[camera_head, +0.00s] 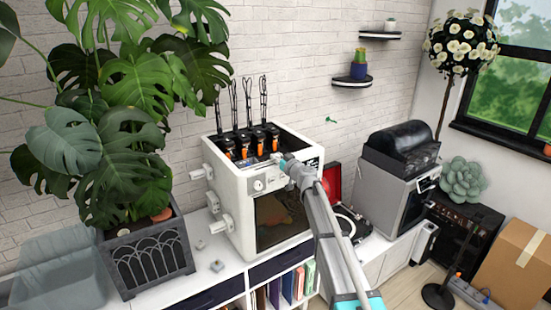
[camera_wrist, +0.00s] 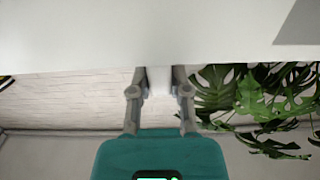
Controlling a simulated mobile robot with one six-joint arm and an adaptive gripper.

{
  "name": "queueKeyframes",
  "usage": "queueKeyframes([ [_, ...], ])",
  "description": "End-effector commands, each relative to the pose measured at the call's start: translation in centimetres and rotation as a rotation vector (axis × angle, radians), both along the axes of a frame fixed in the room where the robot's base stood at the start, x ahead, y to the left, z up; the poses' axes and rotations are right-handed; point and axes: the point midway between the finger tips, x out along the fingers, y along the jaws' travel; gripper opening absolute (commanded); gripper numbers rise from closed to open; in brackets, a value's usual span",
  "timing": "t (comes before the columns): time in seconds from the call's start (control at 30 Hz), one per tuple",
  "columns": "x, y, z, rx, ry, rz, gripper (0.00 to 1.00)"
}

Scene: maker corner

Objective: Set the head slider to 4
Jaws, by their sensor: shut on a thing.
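A white box-shaped machine (camera_head: 229,204) with a dark front window stands on the white cabinet. Several black and orange heads (camera_head: 245,143) stand in a row in its open top. My gripper (camera_head: 284,161) is at the upper front edge of the machine, right of a round dial (camera_head: 258,184). In the wrist view my gripper (camera_wrist: 161,84) is shut on a small white block (camera_wrist: 160,76), seemingly the head slider's knob, against a white surface (camera_wrist: 120,35). The slider's scale and setting cannot be read. My arm hides part of the machine's right front.
White knobs (camera_head: 221,222) stick out from the machine's left side. A large potted plant (camera_head: 150,262) stands close on the left. A red-lidded record player (camera_head: 350,222) and a grey machine (camera_head: 383,193) stand right of my arm. Small pieces (camera_head: 217,265) lie on the cabinet top.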

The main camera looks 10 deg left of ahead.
Motion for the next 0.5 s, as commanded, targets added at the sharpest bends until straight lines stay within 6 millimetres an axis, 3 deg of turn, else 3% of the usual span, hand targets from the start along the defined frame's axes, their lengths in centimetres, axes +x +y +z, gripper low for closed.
queueKeyframes([
  [0.1,0.26,-0.34,-0.01,-0.001,-0.001,-0.013,0.00],
  [0.13,0.24,-0.30,-0.01,-0.001,-0.001,-0.013,0.26],
  [0.3,0.11,0.00,-0.02,-0.001,-0.001,-0.009,0.57],
  [0.5,-0.09,0.38,-0.02,-0.001,-0.001,-0.003,0.60],
])
